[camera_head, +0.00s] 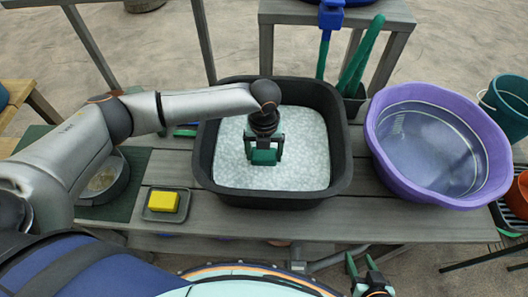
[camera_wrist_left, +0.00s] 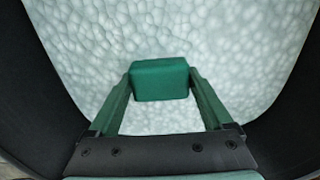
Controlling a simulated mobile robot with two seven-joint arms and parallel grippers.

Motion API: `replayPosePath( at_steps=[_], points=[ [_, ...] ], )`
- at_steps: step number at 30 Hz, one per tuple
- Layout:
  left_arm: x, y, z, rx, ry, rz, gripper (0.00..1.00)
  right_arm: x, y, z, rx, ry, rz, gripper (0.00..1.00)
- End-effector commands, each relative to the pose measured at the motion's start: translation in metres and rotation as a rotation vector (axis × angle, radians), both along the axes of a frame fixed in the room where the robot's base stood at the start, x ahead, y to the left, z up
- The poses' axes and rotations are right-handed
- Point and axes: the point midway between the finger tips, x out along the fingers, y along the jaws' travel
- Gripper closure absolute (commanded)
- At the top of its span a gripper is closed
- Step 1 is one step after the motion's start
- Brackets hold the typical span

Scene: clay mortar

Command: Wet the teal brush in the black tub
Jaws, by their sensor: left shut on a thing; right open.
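The black tub (camera_head: 342,160) stands on the grey wooden bench, filled with white, foamy-looking contents (camera_head: 306,150). My left gripper (camera_head: 265,153) is over the middle of the tub, pointing down. It is shut on the teal brush (camera_head: 264,157), which shows as a dark green block between the fingers in the left wrist view (camera_wrist_left: 160,80). The lower part of the brush is hidden, so I cannot tell how far it is in the foam. My right gripper (camera_head: 364,272) is open and empty at the bottom, in front of the bench.
A purple basin (camera_head: 384,172) stands right of the tub. A yellow sponge (camera_head: 163,201) lies on a small dark dish left of it, near a metal bowl (camera_head: 118,182) on a green mat. Green-handled tools (camera_head: 358,62) stand behind the tub.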

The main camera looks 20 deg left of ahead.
Motion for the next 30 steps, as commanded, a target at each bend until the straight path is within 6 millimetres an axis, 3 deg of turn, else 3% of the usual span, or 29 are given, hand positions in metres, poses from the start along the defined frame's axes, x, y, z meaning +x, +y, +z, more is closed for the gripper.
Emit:
replayPosePath(
  at_steps=[1,10,17,30],
  points=[
    [0.000,0.000,0.014,0.000,0.000,0.000,0.60,0.000,0.000,0.014,0.000,-0.001,0.000,0.50],
    [0.000,0.000,0.048,0.000,0.001,0.000,0.60,0.000,0.000,0.051,0.000,-0.001,0.000,0.50],
    [0.000,0.000,0.073,-0.001,-0.001,0.000,0.60,0.001,0.000,0.062,0.001,-0.003,0.000,0.50],
    [0.001,0.000,0.123,0.000,-0.002,0.000,0.60,0.000,0.000,0.057,0.000,-0.001,0.000,0.50]
  ],
)
